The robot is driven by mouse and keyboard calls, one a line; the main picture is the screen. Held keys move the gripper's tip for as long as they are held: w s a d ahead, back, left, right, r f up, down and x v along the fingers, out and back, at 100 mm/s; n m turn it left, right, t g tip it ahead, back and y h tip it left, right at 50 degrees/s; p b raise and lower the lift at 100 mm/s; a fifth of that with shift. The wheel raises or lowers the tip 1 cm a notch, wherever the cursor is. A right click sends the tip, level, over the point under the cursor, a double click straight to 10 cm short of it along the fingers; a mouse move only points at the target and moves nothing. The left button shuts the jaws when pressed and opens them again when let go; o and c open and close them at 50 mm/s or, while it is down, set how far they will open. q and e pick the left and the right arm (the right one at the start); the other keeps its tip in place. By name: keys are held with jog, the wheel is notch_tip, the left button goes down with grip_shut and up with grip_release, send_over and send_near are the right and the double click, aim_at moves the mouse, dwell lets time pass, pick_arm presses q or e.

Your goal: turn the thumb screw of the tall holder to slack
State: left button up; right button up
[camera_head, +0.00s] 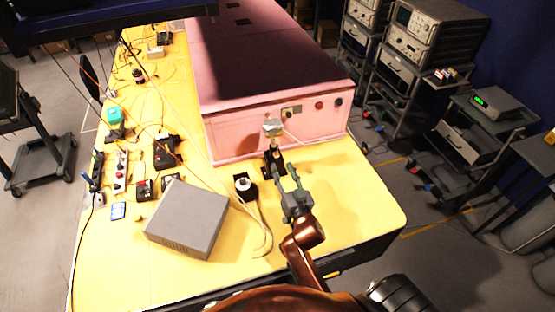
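The tall holder (273,158) stands on the yellow table in front of the pink foam enclosure. It has a black base and a post, with a pale silvery piece (272,127) on top. Its thumb screw is too small to tell apart. My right gripper (286,172) reaches in from the front, just right of and nearer than the holder's base. Its two grey fingers look spread, with nothing seen between them. I cannot tell whether a fingertip touches the holder. My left gripper is not in view.
A shorter black holder with a white top (243,184) stands left of my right gripper. A grey box (187,218) lies at the front left. The pink enclosure (300,130) closes off the back. The table's right front corner (365,205) is clear.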

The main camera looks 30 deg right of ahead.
aim_at(277, 157)
jog(key=x, duration=0.4)
jog(key=shift+w, duration=0.15)
jog(key=shift+w+d, duration=0.1)
jog(key=shift+w, duration=0.25)
jog(key=shift+w+f, duration=0.1)
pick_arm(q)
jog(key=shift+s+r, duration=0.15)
pick_arm(e)
grip_shut()
